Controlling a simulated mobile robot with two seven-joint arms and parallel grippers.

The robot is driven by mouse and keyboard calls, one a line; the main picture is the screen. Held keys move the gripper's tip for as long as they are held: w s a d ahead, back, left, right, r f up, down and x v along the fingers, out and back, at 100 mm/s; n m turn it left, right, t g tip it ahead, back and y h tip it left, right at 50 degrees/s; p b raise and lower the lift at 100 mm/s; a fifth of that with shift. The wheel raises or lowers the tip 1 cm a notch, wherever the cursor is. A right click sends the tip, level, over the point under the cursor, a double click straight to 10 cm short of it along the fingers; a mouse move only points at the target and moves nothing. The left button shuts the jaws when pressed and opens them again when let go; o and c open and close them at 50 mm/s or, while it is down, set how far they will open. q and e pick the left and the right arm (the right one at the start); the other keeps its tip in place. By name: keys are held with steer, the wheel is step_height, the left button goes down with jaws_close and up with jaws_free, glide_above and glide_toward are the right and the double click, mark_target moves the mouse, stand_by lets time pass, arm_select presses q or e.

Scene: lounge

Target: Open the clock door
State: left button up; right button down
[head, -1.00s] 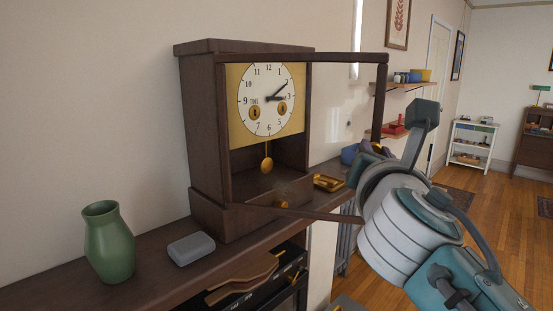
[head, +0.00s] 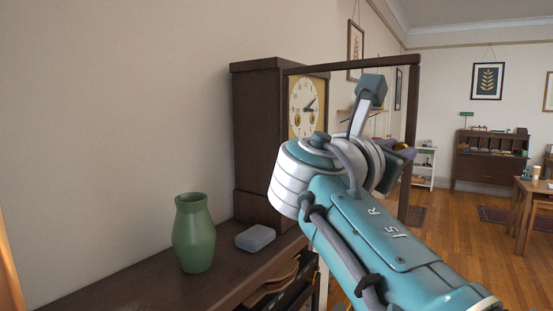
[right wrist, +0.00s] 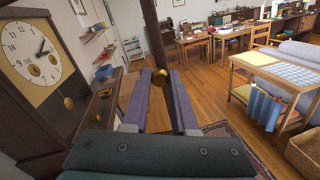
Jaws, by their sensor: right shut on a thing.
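The clock (head: 262,140) is a dark wooden case with a white dial (head: 307,107), standing on a dark wooden shelf. Its door (head: 411,105) is a dark frame that stands open, reaching out to the right from the case's left front edge. My right gripper (right wrist: 162,80) has its purple fingers shut on the brass knob (right wrist: 160,77) at the door's free edge. In the head view my right arm hides the lower door and much of the clock front. In the right wrist view the dial (right wrist: 32,55) and pendulum (right wrist: 68,102) show at left. My left gripper is not in view.
A green vase (head: 194,233) and a grey block (head: 255,238) stand on the shelf (head: 150,285) left of my right arm. A blue bowl (right wrist: 104,72) sits farther along it. Open wooden floor (right wrist: 205,80) lies right of the door.

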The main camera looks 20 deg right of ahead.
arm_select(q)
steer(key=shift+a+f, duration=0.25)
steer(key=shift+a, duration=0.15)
arm_select(e)
steer(key=shift+s+a+f+g, duration=0.1)
steer(key=shift+a+g, duration=0.2)
steer(key=shift+a, duration=0.15)
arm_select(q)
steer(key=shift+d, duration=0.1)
arm_select(e)
steer(key=c, duration=0.7)
jaws_free()
